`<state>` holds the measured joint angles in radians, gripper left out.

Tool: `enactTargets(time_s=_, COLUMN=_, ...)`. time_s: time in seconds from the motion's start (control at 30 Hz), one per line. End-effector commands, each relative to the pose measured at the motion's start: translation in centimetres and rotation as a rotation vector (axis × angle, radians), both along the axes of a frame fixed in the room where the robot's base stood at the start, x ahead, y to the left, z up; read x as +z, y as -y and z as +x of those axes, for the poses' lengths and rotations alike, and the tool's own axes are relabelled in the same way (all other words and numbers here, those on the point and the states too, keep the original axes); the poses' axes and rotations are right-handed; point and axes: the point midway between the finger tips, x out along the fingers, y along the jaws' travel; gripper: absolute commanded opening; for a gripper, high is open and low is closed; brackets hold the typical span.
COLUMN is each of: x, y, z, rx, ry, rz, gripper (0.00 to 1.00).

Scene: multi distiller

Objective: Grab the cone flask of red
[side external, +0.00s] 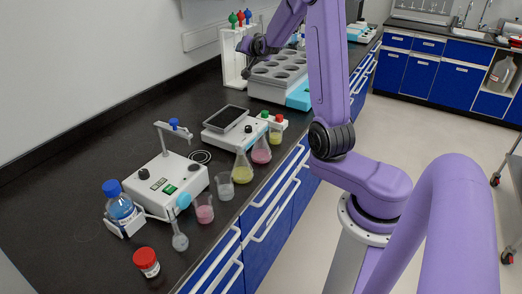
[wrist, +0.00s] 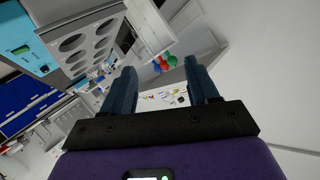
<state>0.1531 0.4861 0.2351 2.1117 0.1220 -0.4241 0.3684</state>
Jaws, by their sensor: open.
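A conical flask with pinkish-red liquid (side external: 261,153) stands upright on the black bench near its front edge. A conical flask with yellow liquid (side external: 243,169) stands beside it on the left. My gripper (side external: 244,46) is high and farther back, by the pipette rack and well apart from both flasks. In the wrist view its two dark fingers (wrist: 160,66) are spread, with nothing held between them. Neither flask can be made out in the wrist view.
A grey block with round wells (side external: 278,72) and a pipette rack (side external: 233,70) stand near my gripper. A balance (side external: 234,131), a stirrer (side external: 169,184), a pink beaker (side external: 204,211), a pale beaker (side external: 225,188) and red-capped jar (side external: 146,263) share the bench. The left rear bench is clear.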

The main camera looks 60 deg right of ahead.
Motion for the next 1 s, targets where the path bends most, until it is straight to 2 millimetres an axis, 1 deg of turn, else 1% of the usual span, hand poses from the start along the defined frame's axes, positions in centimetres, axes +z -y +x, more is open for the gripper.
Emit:
enactTargets(time_s=0.03, x=0.3, y=2.1, z=-1.2, rx=-0.060, ry=0.029, rz=-0.011, gripper=0.59)
enactTargets(time_s=0.1, x=0.8, y=4.6, z=-2.9, rx=-0.136, ry=0.070, rz=-0.032, gripper=0.59)
enactTargets(time_s=0.17, x=1.2, y=6.8, z=-4.6, rx=-0.201, ry=0.105, rz=-0.052, gripper=0.59)
enactTargets(time_s=0.2, x=1.5, y=8.1, z=-5.8, rx=-0.245, ry=0.128, rz=-0.066, gripper=0.59)
enactTargets(time_s=0.27, x=1.9, y=10.0, z=-7.8, rx=-0.309, ry=0.160, rz=-0.088, gripper=0.59)
enactTargets(time_s=0.3, x=2.2, y=11.3, z=-9.3, rx=-0.352, ry=0.181, rz=-0.106, gripper=0.59)
enactTargets(time_s=0.37, x=2.6, y=12.9, z=-11.5, rx=-0.414, ry=0.212, rz=-0.131, gripper=0.59)
enactTargets(time_s=0.4, x=2.9, y=14.0, z=-13.1, rx=-0.455, ry=0.232, rz=-0.149, gripper=0.59)
enactTargets(time_s=0.47, x=3.3, y=15.4, z=-15.5, rx=-0.515, ry=0.259, rz=-0.180, gripper=0.59)
enactTargets(time_s=0.5, x=3.6, y=16.2, z=-17.1, rx=-0.552, ry=0.276, rz=-0.198, gripper=0.59)
enactTargets(time_s=0.63, x=4.3, y=18.2, z=-22.2, rx=-0.661, ry=0.325, rz=-0.261, gripper=0.59)
enactTargets(time_s=0.7, x=4.2, y=18.7, z=-24.5, rx=-0.708, ry=0.341, rz=-0.289, gripper=0.59)
enactTargets(time_s=0.73, x=4.0, y=18.8, z=-25.3, rx=-0.723, ry=0.343, rz=-0.301, gripper=0.59)
enactTargets(time_s=0.77, x=3.5, y=18.7, z=-25.9, rx=-0.733, ry=0.341, rz=-0.309, gripper=0.59)
enactTargets(time_s=0.8, x=2.3, y=18.3, z=-26.4, rx=-0.738, ry=0.331, rz=-0.319, gripper=0.59)
enactTargets(time_s=0.87, x=-0.7, y=16.8, z=-25.7, rx=-0.713, ry=0.295, rz=-0.319, gripper=0.59)
enactTargets(time_s=0.9, x=-2.6, y=15.5, z=-25.0, rx=-0.687, ry=0.268, rz=-0.320, gripper=0.59)
enactTargets(time_s=0.97, x=-5.7, y=13.3, z=-23.7, rx=-0.639, ry=0.224, rz=-0.316, gripper=0.59)
enactTargets(time_s=1.0, x=-7.7, y=11.6, z=-22.9, rx=-0.603, ry=0.196, rz=-0.314, gripper=0.59)
